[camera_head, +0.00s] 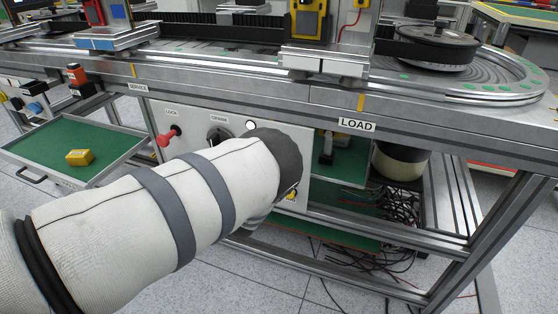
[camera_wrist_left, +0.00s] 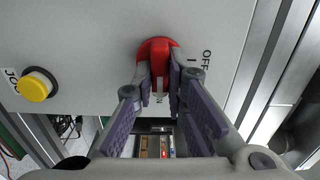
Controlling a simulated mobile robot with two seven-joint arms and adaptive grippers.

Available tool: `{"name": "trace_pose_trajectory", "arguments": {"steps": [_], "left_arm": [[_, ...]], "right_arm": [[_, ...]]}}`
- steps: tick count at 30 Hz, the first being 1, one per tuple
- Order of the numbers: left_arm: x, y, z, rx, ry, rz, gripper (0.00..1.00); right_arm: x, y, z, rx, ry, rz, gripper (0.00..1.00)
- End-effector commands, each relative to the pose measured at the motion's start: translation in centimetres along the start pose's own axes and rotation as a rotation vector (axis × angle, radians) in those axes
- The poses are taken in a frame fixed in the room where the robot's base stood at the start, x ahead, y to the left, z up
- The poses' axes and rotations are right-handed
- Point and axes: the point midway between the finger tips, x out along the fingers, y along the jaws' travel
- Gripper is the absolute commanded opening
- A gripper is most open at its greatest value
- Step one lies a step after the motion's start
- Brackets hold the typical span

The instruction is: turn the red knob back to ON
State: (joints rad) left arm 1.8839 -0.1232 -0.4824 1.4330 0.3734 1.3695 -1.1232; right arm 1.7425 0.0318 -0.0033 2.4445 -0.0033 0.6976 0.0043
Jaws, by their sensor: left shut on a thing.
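The red knob (camera_wrist_left: 157,58) is on the pale control panel in the left wrist view. It has a round base and a raised grip bar. My left gripper (camera_wrist_left: 160,85) is shut on the bar, one fingertip on each side. An OFF label (camera_wrist_left: 207,59) is printed to the right of the knob. Small lettering between the fingers is partly covered and hard to read. In the head view my left arm covers this knob and most of my left gripper. My right gripper is in neither view.
A yellow button (camera_wrist_left: 36,87) sits left of the knob. In the head view the panel also has a red LOCK handle (camera_head: 168,137) and a black selector (camera_head: 217,135). The LOAD bench edge (camera_head: 400,130) runs above. An open green drawer (camera_head: 60,140) juts out left.

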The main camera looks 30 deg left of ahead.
Motion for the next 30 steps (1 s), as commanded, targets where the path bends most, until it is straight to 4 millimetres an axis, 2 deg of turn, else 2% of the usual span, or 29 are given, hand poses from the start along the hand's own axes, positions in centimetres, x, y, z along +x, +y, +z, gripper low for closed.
{"name": "trace_pose_trajectory", "arguments": {"steps": [18, 19, 21, 30], "left_arm": [[-0.09, 0.17, 0.12, 0.041, -0.003, 0.004, 0.00], [-0.09, 0.17, 0.13, 0.041, -0.003, 0.004, 0.15], [-0.09, 0.17, 0.12, 0.041, -0.003, 0.004, 0.31], [-0.11, 0.08, 0.05, 0.039, -0.001, 0.002, 0.33]], "right_arm": [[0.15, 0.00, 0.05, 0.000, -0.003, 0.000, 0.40], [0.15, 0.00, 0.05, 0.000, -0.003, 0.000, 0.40], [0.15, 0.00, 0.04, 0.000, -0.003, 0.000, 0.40], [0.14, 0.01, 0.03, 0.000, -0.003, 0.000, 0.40]]}}
